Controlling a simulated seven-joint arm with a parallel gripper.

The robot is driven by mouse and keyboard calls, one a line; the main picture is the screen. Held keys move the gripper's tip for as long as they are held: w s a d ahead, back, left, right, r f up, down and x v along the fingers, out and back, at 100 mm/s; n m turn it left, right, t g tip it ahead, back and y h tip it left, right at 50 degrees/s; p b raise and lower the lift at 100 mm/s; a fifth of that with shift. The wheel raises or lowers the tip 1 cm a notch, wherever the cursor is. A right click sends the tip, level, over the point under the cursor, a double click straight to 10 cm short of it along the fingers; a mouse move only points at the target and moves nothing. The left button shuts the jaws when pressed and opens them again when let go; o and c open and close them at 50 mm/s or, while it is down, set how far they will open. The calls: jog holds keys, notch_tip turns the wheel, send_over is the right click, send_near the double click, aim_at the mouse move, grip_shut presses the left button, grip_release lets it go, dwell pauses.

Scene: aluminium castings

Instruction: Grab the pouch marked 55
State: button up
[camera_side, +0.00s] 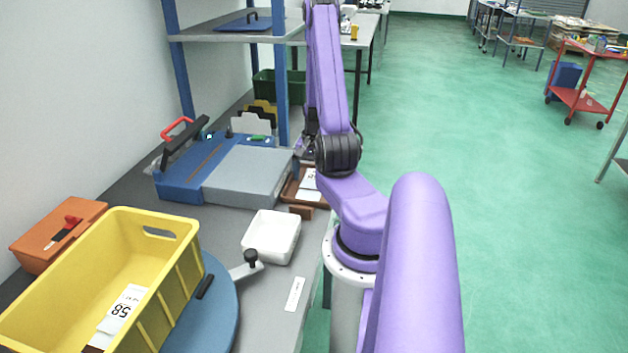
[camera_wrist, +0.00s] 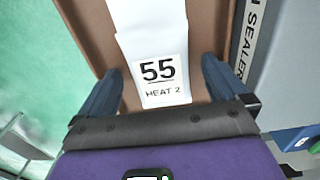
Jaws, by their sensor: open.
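The white pouch marked 55 (camera_wrist: 158,45), with "HEAT 2" printed under the number, lies in a brown tray (camera_wrist: 96,30). In the wrist view my gripper (camera_wrist: 160,78) is open, with one dark finger on each side of the pouch's printed end. I cannot tell how far above the pouch the fingertips are. In the side view the pouch (camera_side: 309,181) shows partly in the brown tray (camera_side: 287,190), beside my arm. My arm hides part of the gripper there. Another pouch, marked 58 (camera_side: 122,312), lies in the yellow crate (camera_side: 185,268).
A blue and grey sealer (camera_side: 245,178) stands close beside the brown tray. A white bin (camera_side: 271,235), an orange box (camera_side: 55,232) and a blue round plate (camera_side: 222,310) share the bench. A shelf (camera_side: 235,32) with blue posts rises behind the sealer.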

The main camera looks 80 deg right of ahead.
jog(key=c, duration=1.2)
jog(key=shift+r, duration=0.1)
jog(key=shift+r, duration=0.7)
jog(key=shift+s+a+r, duration=1.05)
jog(key=shift+a+r, duration=0.85)
jog(key=shift+a, duration=0.2)
jog(key=shift+s+a+r, duration=1.05)
jog(key=shift+a+r, duration=0.85)
jog(key=shift+a, duration=0.15)
jog(key=shift+s+a+r, duration=1.05)
jog(key=shift+a+r, duration=0.85)
jog(key=shift+a, duration=0.2)
